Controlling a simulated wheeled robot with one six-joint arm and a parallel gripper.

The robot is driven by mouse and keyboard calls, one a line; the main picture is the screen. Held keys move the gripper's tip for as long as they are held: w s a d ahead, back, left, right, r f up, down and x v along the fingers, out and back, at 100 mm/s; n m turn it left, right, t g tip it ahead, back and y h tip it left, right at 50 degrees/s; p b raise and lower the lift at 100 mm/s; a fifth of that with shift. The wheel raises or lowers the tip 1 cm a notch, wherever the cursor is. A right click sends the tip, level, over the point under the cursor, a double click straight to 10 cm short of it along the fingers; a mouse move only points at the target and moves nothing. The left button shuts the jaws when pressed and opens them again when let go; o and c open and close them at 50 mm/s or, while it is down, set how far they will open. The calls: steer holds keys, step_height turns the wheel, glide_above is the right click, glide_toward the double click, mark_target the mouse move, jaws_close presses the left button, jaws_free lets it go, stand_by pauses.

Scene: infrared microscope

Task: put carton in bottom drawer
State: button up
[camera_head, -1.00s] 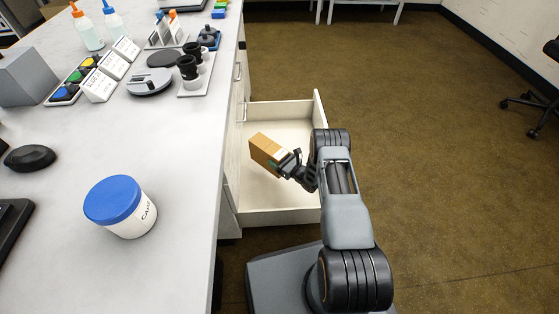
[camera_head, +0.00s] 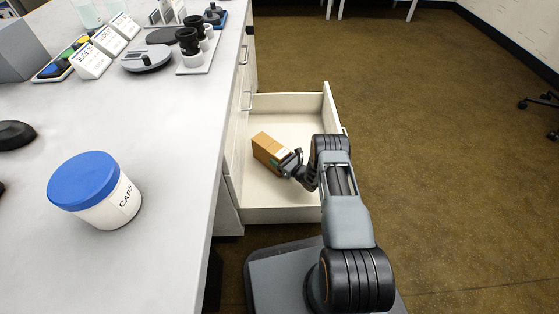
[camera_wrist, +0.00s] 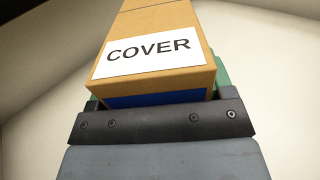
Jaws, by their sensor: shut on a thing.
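The carton (camera_head: 267,148) is a brown box held by my gripper (camera_head: 284,164) over the open drawer (camera_head: 291,107). In the wrist view the carton (camera_wrist: 152,20) shows a white label reading COVER and a blue patch near its base. The gripper (camera_wrist: 158,112) is shut on the carton's near end. The drawer is white, empty apart from the carton's area, and pulled out from the bench. The carton is inside the drawer's outline as seen from above. I cannot tell whether it touches the drawer floor.
The white bench (camera_head: 165,190) runs along the left, with a blue-lidded jar (camera_head: 97,190), a black mouse (camera_head: 14,135), label stands (camera_head: 91,61) and black eyepieces (camera_head: 188,41) on it. A chair (camera_head: 541,103) shows at far right.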

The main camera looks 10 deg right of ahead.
steer(key=shift+r, duration=0.15)
steer(key=o, duration=1.1)
steer(key=shift+f, duration=0.2)
